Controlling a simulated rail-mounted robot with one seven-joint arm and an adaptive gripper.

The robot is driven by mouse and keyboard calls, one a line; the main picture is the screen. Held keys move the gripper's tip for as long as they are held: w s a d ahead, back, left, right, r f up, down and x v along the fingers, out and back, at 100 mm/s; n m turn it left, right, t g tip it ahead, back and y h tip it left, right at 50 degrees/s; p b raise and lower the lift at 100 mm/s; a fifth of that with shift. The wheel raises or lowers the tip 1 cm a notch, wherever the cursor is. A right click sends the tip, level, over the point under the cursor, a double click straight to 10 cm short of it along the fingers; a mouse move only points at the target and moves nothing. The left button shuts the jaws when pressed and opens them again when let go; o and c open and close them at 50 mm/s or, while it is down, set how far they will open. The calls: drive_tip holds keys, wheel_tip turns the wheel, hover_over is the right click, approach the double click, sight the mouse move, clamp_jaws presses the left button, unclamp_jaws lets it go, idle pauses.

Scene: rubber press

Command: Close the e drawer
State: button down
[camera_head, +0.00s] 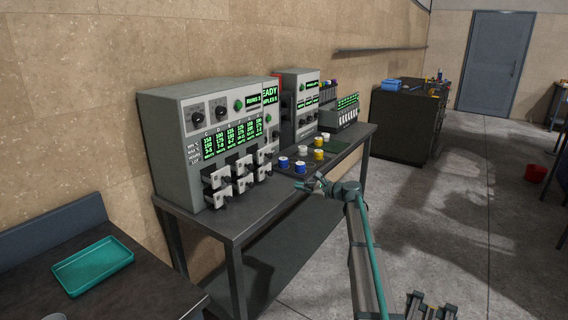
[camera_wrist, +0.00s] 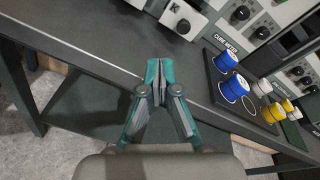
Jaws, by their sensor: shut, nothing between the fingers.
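The grey press cabinet (camera_head: 170,150) stands on the workbench at the left of the head view. It has two rows of small white-fronted drawers with dark knobs, such as an upper left one (camera_head: 215,179) and a lower left one (camera_head: 217,198). Their letters are too small to read there, so I cannot tell which is e or how far it stands out. In the wrist view one drawer front (camera_wrist: 184,19) with a knob is cut off by the top edge. My gripper (camera_head: 318,181) is shut and empty, right of the drawers near the bench's front edge; its fingertips (camera_wrist: 158,68) point toward the bench.
Blue, white and yellow spools stand on a dark tray (camera_wrist: 213,83) right of my gripper. A teal tray (camera_head: 93,266) lies on the left table. The bench top before the drawers (camera_wrist: 115,35) is clear.

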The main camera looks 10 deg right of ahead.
drive_tip(key=w+d+r+m+t+y, duration=0.1)
drive_tip(key=w+d+r+m+t, duration=0.15)
drive_tip(key=r+m, duration=0.2)
drive_tip(key=m+p, duration=0.3)
approach(264, 155)
drive_tip(key=w, duration=0.1)
drive_tip(key=w+a, duration=0.1)
drive_tip(key=w, duration=0.1)
drive_tip(key=shift+a, duration=0.25)
drive_tip(key=shift+w+a, duration=0.2)
drive_tip(key=shift+a, duration=0.05)
drive_tip(key=x, duration=0.6)
drive_tip(key=shift+w+a+f, duration=0.15)
drive_tip(key=shift+a, duration=0.1)
drive_tip(key=shift+w, duration=0.1)
drive_tip(key=shift+r, duration=0.2)
